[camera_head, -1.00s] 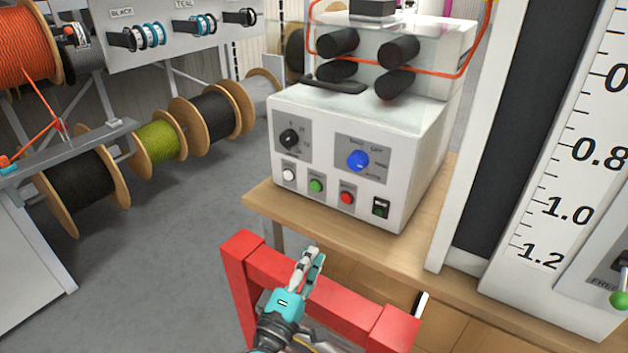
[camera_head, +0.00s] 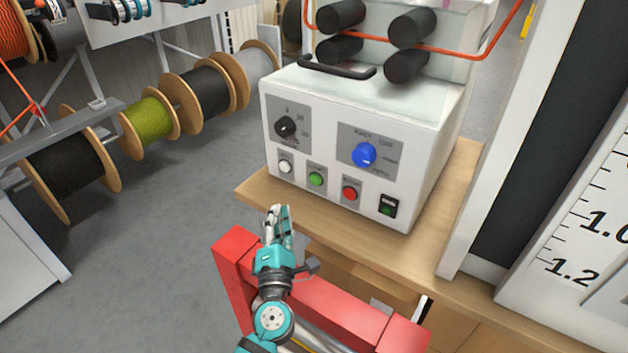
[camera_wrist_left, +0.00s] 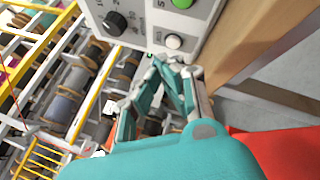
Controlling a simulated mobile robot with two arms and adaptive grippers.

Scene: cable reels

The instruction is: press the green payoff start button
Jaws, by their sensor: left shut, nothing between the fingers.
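The green button (camera_head: 316,179) is on the front panel of the white machine (camera_head: 420,150), between a white button (camera_head: 285,166) and a red button (camera_head: 350,193). My left gripper (camera_head: 277,210) is shut and empty, in front of and below the panel, apart from the buttons. In the left wrist view, its fingertips (camera_wrist_left: 172,62) show just below the white button (camera_wrist_left: 174,41), with the green button (camera_wrist_left: 182,3) cut off at the top edge. The right gripper is not in view.
The machine stands on a wooden table (camera_head: 258,198). A red frame (camera_head: 325,306) is beside and below my left gripper. The panel also has a black knob (camera_head: 285,127), a blue knob (camera_head: 364,155) and a black rocker switch (camera_head: 388,206). Cable reels (camera_head: 150,124) stand at left.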

